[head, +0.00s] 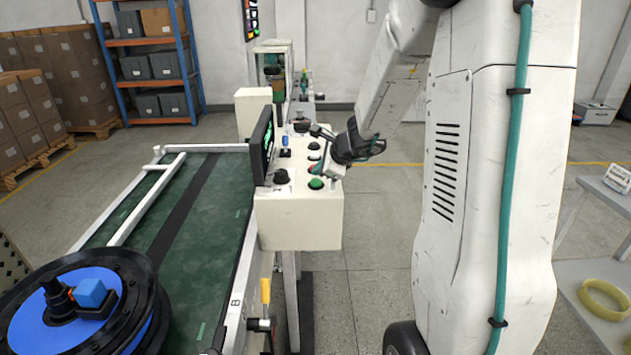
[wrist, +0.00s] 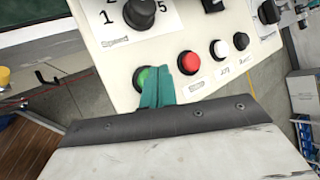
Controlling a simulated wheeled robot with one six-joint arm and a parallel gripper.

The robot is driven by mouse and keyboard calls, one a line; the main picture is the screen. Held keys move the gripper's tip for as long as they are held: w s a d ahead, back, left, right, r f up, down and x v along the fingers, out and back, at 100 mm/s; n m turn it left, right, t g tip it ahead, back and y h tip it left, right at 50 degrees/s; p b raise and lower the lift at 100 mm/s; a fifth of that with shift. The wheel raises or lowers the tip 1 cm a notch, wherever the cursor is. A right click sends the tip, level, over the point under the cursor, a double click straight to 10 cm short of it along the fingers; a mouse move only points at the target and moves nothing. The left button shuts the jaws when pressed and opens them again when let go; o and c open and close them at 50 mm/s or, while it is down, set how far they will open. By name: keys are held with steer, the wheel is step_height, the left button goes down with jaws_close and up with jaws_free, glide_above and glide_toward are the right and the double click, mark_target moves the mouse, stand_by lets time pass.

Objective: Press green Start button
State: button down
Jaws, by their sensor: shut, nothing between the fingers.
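The green button (head: 316,184) is at the near right corner of that top in the head view. In the wrist view the green button (wrist: 142,78) is partly hidden by the teal fingertips of my gripper (wrist: 158,73). My gripper is shut and empty, with its tips over or beside the green button's right side. Whether they touch it cannot be told. The red button (wrist: 188,62) is close to the right of the tips.
A white button (wrist: 220,48) and black button (wrist: 241,41) continue the row. A black rotary knob (wrist: 139,13) is above the green button. A screen (head: 263,145) stands upright at the box's left edge. A blue-black wheel hub (head: 75,315) sits on the conveyor's near end.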

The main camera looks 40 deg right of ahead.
mark_target(319, 182)
steer(key=shift+f, duration=0.1)
stand_by(0.6)
steer(key=shift+f, duration=0.35)
steer(key=shift+f, duration=0.55)
stand_by(0.8)
steer(key=shift+r, duration=1)
steer(key=shift+r, duration=2.5)
